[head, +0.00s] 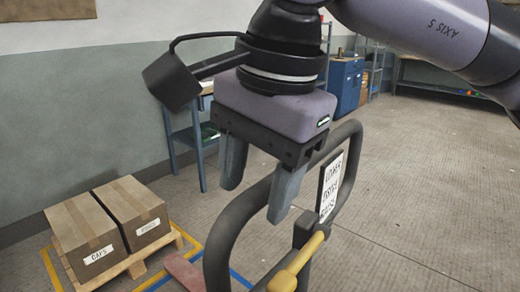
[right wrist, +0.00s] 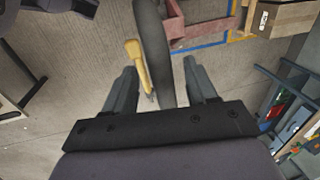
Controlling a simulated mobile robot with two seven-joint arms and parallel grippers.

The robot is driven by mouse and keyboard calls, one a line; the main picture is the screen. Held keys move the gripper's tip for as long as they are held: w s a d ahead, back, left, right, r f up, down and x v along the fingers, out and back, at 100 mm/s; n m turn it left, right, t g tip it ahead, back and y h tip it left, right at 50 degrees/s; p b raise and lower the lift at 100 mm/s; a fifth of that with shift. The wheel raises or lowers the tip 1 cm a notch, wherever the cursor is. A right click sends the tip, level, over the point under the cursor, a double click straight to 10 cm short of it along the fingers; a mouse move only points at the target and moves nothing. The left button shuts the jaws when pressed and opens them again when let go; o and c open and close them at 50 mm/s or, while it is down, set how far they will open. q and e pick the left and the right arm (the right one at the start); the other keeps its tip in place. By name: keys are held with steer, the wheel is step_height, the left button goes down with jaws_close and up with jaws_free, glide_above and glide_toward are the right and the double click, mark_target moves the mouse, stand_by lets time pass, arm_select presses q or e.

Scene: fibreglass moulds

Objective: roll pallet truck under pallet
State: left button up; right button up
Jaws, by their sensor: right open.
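The pallet truck's dark loop handle (head: 222,240) stands in front of me, with a yellow lever (head: 298,262) and a lettered plate (head: 331,186). Part of its red body (head: 184,271) shows low behind the handle. My right gripper (head: 254,204) is open, pointing down at the handle's upper bar. In the right wrist view the dark bar (right wrist: 153,45) runs between the open fingers (right wrist: 160,80), with no visible grip; the yellow lever (right wrist: 136,62) is beside it. The wooden pallet (head: 136,264) carries two cardboard boxes (head: 85,236). My left gripper is not in view.
Yellow tape (head: 52,270) and blue tape (head: 241,278) mark the floor around the pallet. A blue-framed table (head: 196,135) stands by the wall behind my gripper. A blue cabinet (head: 346,85) and shelving stand farther back. The floor (head: 430,170) at right is clear.

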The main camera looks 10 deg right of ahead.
steer(key=shift+w+a+f, duration=0.1)
steer(key=shift+w+f, duration=0.05)
steer(key=shift+f, duration=0.6)
steer(key=shift+w+a+f, duration=0.1)
steer(key=shift+w+f, duration=0.05)
steer(key=shift+f, duration=0.55)
jaws_close()
stand_by(0.4)
